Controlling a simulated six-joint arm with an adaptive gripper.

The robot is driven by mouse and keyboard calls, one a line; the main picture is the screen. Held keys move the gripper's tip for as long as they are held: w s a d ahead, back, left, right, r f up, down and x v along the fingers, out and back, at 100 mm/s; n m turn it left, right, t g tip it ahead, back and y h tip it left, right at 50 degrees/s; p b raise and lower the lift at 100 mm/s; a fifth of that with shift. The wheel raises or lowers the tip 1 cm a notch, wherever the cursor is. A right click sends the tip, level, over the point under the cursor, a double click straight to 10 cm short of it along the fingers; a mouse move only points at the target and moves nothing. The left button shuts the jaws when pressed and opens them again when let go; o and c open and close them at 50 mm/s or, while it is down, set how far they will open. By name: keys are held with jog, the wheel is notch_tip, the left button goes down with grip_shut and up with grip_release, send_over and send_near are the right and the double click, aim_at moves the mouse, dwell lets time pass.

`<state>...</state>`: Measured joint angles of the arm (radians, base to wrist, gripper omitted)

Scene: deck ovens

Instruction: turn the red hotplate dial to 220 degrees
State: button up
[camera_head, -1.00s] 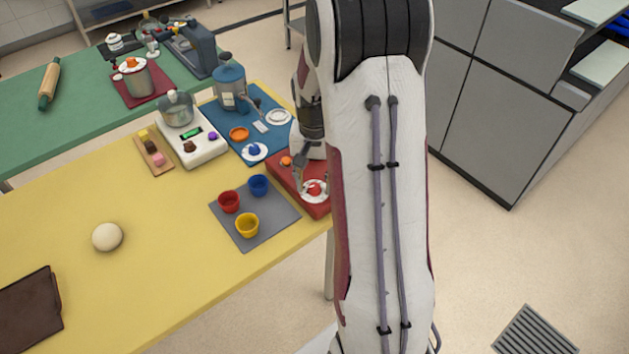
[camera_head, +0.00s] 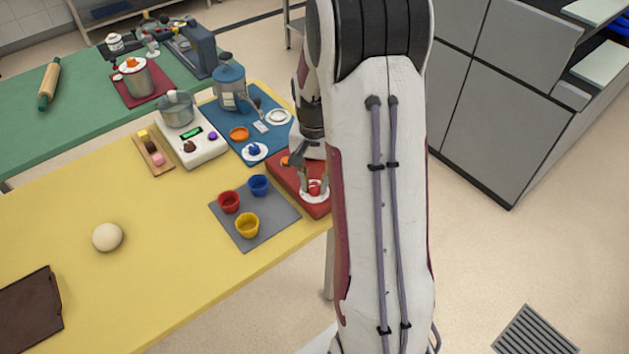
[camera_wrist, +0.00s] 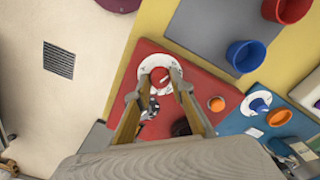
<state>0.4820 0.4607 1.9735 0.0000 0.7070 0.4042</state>
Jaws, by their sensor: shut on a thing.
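The red hotplate (camera_head: 287,181) sits at the right edge of the yellow table, partly hidden behind my arm. Its red dial (camera_head: 314,187) stands on a white ring (camera_head: 313,198) near the front of the hotplate. The dial (camera_wrist: 160,75) also shows in the wrist view, with the white ring (camera_wrist: 160,59) around it. My gripper (camera_wrist: 160,84) is shut on the dial, one finger on each side of it. No degree marks can be read on the ring. An orange knob (camera_wrist: 217,104) sits at another corner of the hotplate.
A grey mat (camera_head: 278,231) with red (camera_head: 229,202), blue (camera_head: 259,185) and yellow (camera_head: 247,225) cups lies left of the hotplate. A blue mat (camera_head: 219,109) with a blue pot (camera_head: 230,88) lies behind it. The yellow table's near middle is mostly clear around a pale ball (camera_head: 107,237).

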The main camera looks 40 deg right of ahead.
jog(key=m, duration=0.6)
jog(key=shift+m, duration=0.4)
jog(key=m, duration=1.2)
jog(key=shift+m, duration=0.4)
jog(key=m, duration=0.6)
jog(key=shift+f+m, duration=0.1)
jog(key=shift+m, duration=0.3)
jog(key=o, duration=1.1)
jog(key=shift+o, duration=0.2)
